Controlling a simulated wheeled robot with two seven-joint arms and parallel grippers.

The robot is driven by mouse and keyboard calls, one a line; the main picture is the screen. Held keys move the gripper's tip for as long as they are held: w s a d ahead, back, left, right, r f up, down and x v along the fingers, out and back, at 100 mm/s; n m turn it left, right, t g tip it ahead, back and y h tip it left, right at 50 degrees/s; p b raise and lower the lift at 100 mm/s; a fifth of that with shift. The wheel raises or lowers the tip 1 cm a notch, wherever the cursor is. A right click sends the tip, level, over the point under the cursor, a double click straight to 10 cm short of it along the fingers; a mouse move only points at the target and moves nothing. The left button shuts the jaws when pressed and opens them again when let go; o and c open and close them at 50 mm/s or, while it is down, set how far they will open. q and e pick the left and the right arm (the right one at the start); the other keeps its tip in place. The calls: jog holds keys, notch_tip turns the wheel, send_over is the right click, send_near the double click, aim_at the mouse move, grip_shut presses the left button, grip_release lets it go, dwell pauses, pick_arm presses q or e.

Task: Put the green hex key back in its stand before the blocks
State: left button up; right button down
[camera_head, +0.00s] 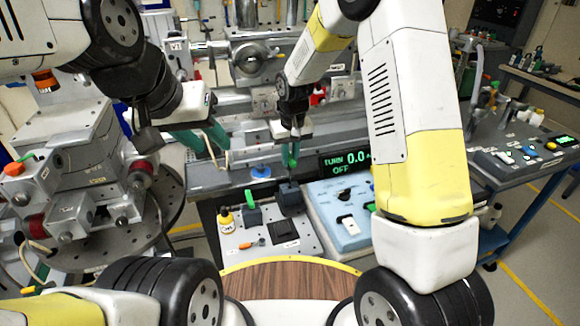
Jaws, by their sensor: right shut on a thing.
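My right gripper (292,133) comes down from the top centre and is shut on the green hex key (292,158). The key hangs upright just above or at a dark block-shaped stand (290,194) on the bench; I cannot tell if its lower end is inside. Another dark block (251,216) with a green piece on top stands to the left. My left gripper (212,140), with teal finger pads, is left of the right one; the pads look apart, with nothing visible between them.
A blue panel (340,215) and a green-lit display (345,161) are to the right. Stage equipment (75,195) crowds the left.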

aim_at(290, 171)
jog(key=shift+f, duration=3.4)
jog(key=shift+f, duration=0.2)
jog(key=c, duration=1.4)
grip_release()
jog(key=shift+o, duration=0.2)
jog(key=shift+r, duration=0.1)
